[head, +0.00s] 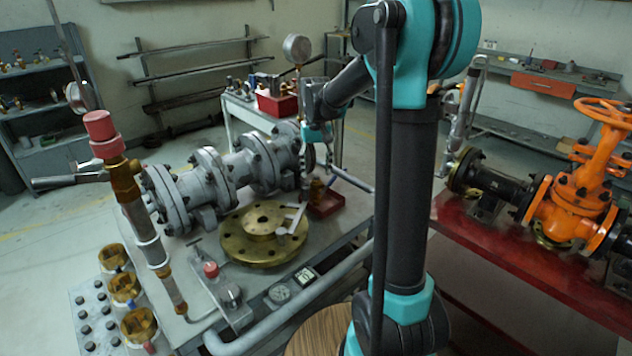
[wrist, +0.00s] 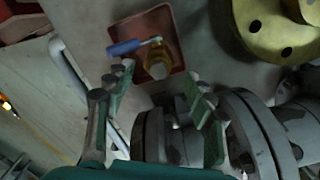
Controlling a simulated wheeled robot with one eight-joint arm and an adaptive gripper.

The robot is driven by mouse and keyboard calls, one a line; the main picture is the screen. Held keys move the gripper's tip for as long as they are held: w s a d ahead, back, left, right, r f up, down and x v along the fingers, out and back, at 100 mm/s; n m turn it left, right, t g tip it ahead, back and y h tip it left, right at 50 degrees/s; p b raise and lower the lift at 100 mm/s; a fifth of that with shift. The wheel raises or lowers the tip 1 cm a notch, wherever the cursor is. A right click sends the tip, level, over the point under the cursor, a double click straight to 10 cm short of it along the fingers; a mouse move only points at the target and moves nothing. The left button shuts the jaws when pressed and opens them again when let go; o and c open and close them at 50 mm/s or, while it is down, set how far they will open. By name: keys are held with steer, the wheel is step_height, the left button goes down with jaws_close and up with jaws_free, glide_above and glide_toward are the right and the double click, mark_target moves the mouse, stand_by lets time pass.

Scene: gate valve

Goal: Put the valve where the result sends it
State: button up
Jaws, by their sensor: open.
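A small brass valve (wrist: 158,66) with a blue lever handle (wrist: 124,47) sits in a shallow red tray (wrist: 128,28) in the wrist view. In the head view the tray (head: 330,207) is at the right edge of the grey bench, with the valve (head: 317,189) small and partly hidden. My gripper (wrist: 160,95) is open, and its two fingers frame the space just below the valve in the wrist view. Nothing is between the fingers. In the head view my gripper (head: 318,140) is above the tray, close to the big grey flanged pipe (head: 225,175).
A brass flange disc (head: 265,238) and a red-capped test column (head: 125,185) stand on the bench. Brass cups (head: 124,288) are at left. A red bin (head: 277,104) is on the rear table. An orange gate valve (head: 582,190) is on the red bench at right.

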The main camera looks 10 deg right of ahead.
step_height(320, 180, up, 4)
steer(key=shift+f, duration=0.1)
steer(key=shift+r, duration=0.3)
steer(key=shift+s+d, duration=0.1)
steer(key=shift+s, duration=0.1)
steer(key=s+d+f+t, duration=0.1)
steer(key=s+d+f, duration=0.1)
steer(key=s+f, duration=0.3)
steer(key=s+d+f+t, duration=0.1)
steer(key=s+f, duration=0.4)
steer(key=s, duration=0.6)
steer(key=s+d+f+t, duration=0.2)
steer(key=s+d+f, duration=0.1)
steer(key=s, duration=0.6)
steer(key=shift+d+f+m, duration=0.1)
steer(key=shift+f+m, duration=0.3)
steer(key=shift+f, duration=0.5)
